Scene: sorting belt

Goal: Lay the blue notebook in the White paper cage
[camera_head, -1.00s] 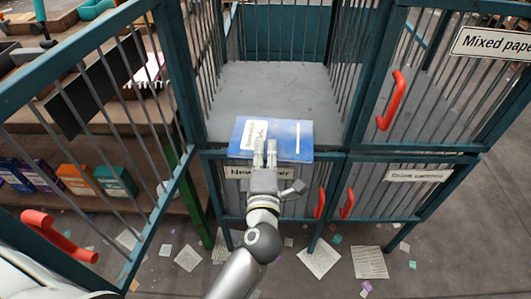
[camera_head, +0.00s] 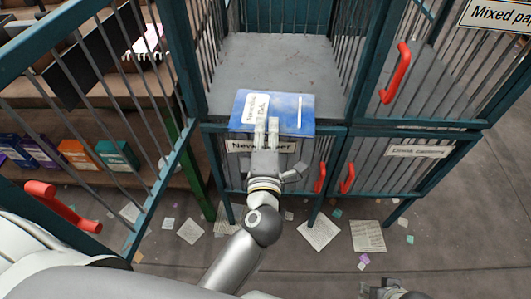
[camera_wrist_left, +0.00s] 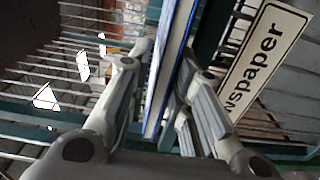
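The blue notebook (camera_head: 287,112), with a white label on its cover, is at the front edge of the open upper-left cage (camera_head: 270,62). That cage's floor is bare, and I cannot read a White paper sign. My left gripper (camera_head: 266,126) is shut on the notebook's near edge. In the left wrist view the notebook (camera_wrist_left: 168,75) is edge-on between the fingers. I cannot tell whether the notebook touches the cage floor. My right gripper (camera_head: 392,290) shows only partly at the bottom edge, and its fingers are unclear.
The open barred door (camera_head: 95,130) with a red handle stands at the left. A Newspaper sign (camera_head: 262,146) is below the notebook. The Mixed paper cage (camera_head: 440,70) at right and the Drink cartons cage (camera_head: 400,178) below it are closed. Loose papers (camera_head: 320,233) lie on the floor.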

